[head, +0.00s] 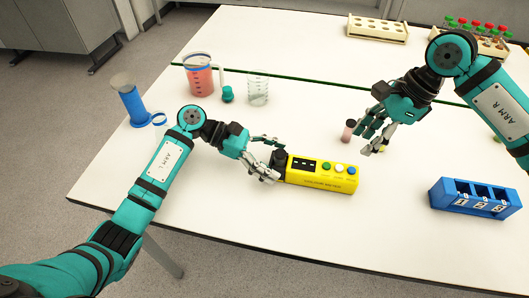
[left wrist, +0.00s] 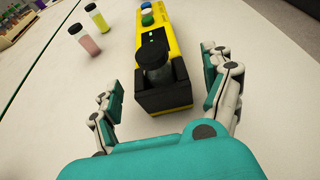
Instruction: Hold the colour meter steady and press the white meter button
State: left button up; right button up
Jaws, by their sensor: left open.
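The yellow colour meter (head: 318,178) lies on the white table. Its top carries a green, a white and a blue button; the white meter button (head: 339,168) is the middle one. A dark-capped vial (left wrist: 153,62) stands in the black holder at the meter's near end in the left wrist view. My left gripper (head: 273,159) is open, with its fingers on either side of that black end; the left wrist view shows gaps to the meter. My right gripper (head: 365,140) appears open and empty above the table, beyond the meter, away from the white button.
A blue numbered rack (head: 470,211) is at right. A pink-filled jug (head: 199,78), a beaker (head: 258,90) and a blue cylinder (head: 131,103) stand at left. Vial racks (head: 377,31) are at the back.

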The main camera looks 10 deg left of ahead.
aim_at(291, 168)
pick_arm(q)
jog(key=x, duration=0.5)
jog(key=c, duration=1.5)
pick_arm(e)
grip_shut()
pick_arm(q)
jog(key=shift+s+f, duration=0.1)
dwell(0.4)
